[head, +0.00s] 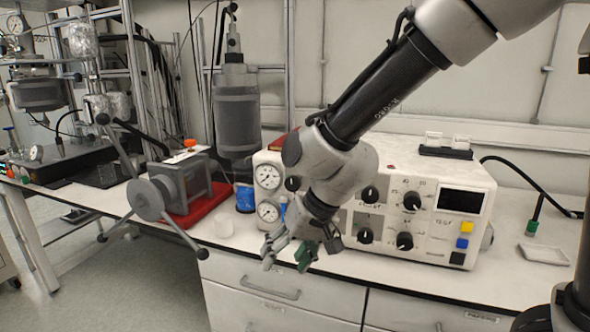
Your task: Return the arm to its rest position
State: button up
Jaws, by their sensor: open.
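My gripper (289,256) hangs at the front edge of the bench, below and in front of the white control box. Its fingers point down and are spread apart, with nothing seen between them. My arm (380,95) reaches in from the upper right and slopes down to the left, covering part of the control box. The white control box (420,190) carries dials, black knobs, a dark display and coloured buttons.
A crank-wheel device (150,198) on a red base stands left of the box, its handles reaching past the bench edge. A grey cylinder (237,115) stands behind. Drawers (270,293) are below.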

jog(key=s+d+r+m+t+h, duration=0.1)
jog(key=s+d+r, duration=0.2)
jog(key=d, duration=0.9)
jog(key=s+d+r+m+t+h, duration=0.1)
jog(key=d+r, duration=0.4)
jog(key=d, duration=0.8)
jog(key=s+d+r+m+h, duration=0.1)
jog(key=s+d+r+h, duration=0.2)
jog(key=d, duration=1)
jog(key=s+r, duration=0.1)
jog(key=s, duration=0.2)
jog(key=shift+r+t, duration=0.2)
jog(key=shift+t, duration=0.2)
